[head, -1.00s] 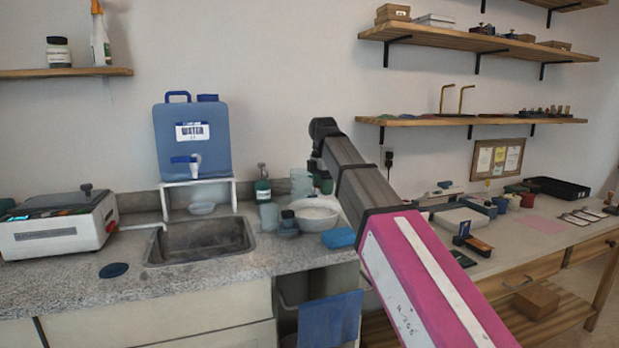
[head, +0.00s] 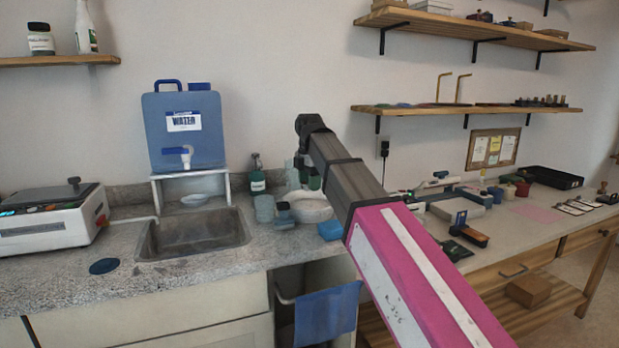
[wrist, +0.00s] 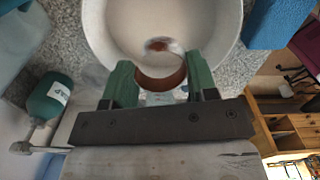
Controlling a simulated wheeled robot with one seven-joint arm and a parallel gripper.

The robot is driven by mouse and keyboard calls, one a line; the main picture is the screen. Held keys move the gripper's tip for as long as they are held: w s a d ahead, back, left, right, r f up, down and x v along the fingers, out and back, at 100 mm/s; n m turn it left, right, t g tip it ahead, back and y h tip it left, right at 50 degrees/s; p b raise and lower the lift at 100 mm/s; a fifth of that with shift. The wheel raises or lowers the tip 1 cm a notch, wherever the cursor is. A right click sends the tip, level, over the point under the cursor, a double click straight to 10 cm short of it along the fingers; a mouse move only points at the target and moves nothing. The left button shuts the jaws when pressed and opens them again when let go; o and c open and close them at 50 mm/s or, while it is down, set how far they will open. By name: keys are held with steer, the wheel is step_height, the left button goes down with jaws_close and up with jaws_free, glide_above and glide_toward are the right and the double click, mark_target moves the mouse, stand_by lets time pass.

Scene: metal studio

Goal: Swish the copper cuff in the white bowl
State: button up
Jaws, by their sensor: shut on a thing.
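The copper cuff (wrist: 161,80) is a reddish-brown curved band between the green fingers of my gripper (wrist: 158,85) in the wrist view. My gripper is shut on it. The white bowl (wrist: 225,40) is just beyond the fingertips, and the cuff shows against its near rim and inside. I cannot tell whether the cuff touches the bowl or anything in it. A small coppery patch shows inside the bowl, perhaps a reflection. In the head view the white bowl (head: 312,208) stands on the counter right of the sink, partly behind my arm. The cuff and fingers are hidden there.
A green labelled bottle (wrist: 52,98) stands close to the left of my gripper. A blue block (head: 331,230) sits right of the bowl. The sink (head: 193,236) and a blue water tank (head: 184,130) are to the left. The counter in front of the sink is mostly clear.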

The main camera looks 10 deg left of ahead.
steer(key=shift+f, duration=3.7)
steer(key=shift+r, duration=0.15)
steer(key=shift+f, duration=0.2)
stand_by(2.0)
stand_by(0.4)
step_height(320, 180, up, 8)
steer(key=shift+r, duration=0.15)
stand_by(0.9)
